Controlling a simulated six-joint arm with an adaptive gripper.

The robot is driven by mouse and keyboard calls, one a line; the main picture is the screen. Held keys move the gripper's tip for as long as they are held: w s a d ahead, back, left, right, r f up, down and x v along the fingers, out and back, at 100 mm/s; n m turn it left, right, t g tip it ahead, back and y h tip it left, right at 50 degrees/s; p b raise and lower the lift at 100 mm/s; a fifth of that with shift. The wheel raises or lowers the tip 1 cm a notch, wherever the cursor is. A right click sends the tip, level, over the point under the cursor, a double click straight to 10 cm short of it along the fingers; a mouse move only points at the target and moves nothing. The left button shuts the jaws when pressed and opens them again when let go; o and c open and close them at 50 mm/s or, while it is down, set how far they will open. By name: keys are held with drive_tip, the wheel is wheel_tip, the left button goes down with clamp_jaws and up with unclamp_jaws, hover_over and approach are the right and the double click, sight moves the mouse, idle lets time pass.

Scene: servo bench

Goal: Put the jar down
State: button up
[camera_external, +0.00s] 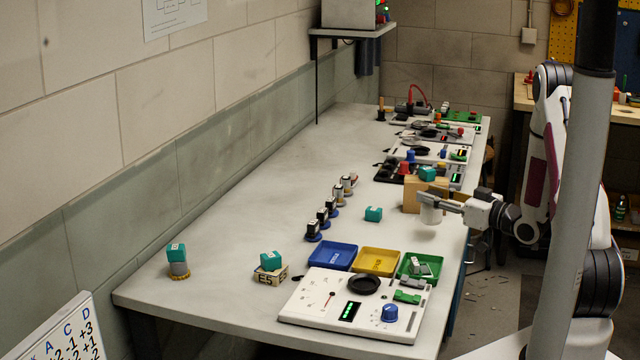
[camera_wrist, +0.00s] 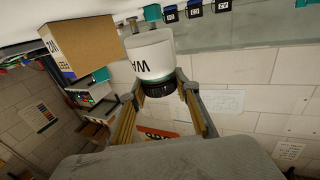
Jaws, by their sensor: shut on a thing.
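The white jar (camera_external: 431,214) hangs below the end of my gripper (camera_external: 428,195) over the right side of the grey bench (camera_external: 215,290). In the wrist view the jar (camera_wrist: 150,55) shows a white body with black letters and a black lid. My gripper (camera_wrist: 165,108) is shut on the jar around its lid end, one finger on each side. The jar looks about upright. Its base is close to the bench top; I cannot tell whether it touches.
A cardboard box (camera_external: 411,193) stands just behind the jar. A teal block (camera_external: 373,214) lies to its left. Blue (camera_external: 333,256), yellow (camera_external: 377,261) and green (camera_external: 420,268) trays and a white panel (camera_external: 300,318) are in front. Bare bench lies between.

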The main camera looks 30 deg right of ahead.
sight(441, 214)
drive_tip(key=shift+f, duration=2.05)
drive_tip(key=shift+f, duration=0.15)
drive_tip(key=o, duration=1.2)
drive_tip(key=v, duration=1.2)
